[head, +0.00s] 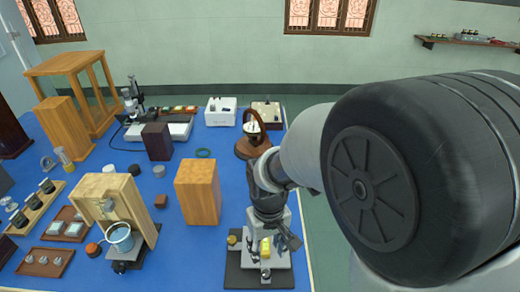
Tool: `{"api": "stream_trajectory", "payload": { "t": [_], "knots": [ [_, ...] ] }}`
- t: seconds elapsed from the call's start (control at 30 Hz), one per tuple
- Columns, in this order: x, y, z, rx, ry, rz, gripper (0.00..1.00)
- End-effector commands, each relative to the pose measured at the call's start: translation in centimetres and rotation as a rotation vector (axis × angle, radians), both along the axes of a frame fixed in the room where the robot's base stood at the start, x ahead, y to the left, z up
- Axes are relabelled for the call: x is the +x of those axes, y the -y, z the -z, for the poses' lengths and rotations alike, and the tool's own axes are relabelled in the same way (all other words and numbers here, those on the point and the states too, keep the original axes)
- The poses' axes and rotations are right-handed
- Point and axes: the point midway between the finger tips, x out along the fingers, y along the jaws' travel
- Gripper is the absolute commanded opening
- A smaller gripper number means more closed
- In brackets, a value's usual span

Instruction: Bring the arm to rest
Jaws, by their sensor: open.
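My arm reaches in from the right, its large dark joint filling the right of the head view. It bends down over the right part of the blue bench (223,262). My gripper (280,240) hangs at its end, open, just above or in front of a grey instrument with a yellow part (265,248) on a dark base (245,276). The gripper overlaps this instrument in the picture, so I cannot tell whether they touch. I see nothing held between the fingers.
A wooden block (198,191) stands left of my gripper. A round brown stand with a curved handle (249,147) is behind the wrist. Small trays and instruments crowd the left. Open floor shows right of the bench.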

Motion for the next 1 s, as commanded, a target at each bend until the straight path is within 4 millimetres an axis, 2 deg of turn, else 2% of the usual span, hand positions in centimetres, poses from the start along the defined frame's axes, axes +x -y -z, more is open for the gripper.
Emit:
{"api": "stream_trajectory", "payload": {
  "t": [0.13, 0.27, 0.4, 0.6, 0.8, 1.0],
  "knots": [
    [-0.1, 0.4, -0.9, 0.004, 0.014, 0.011, 0.43],
    [-1.1, 2.0, -4.3, 0.018, 0.065, 0.051, 0.43],
    [-3.5, 4.6, -9.0, 0.037, 0.147, 0.122, 0.43],
    [-8.5, 8.0, -13.8, 0.056, 0.267, 0.225, 0.43],
    [-12.9, 10.1, -15.8, 0.066, 0.363, 0.306, 0.43],
    [-14.8, 10.7, -16.2, 0.068, 0.403, 0.341, 0.43]
  ]
}}
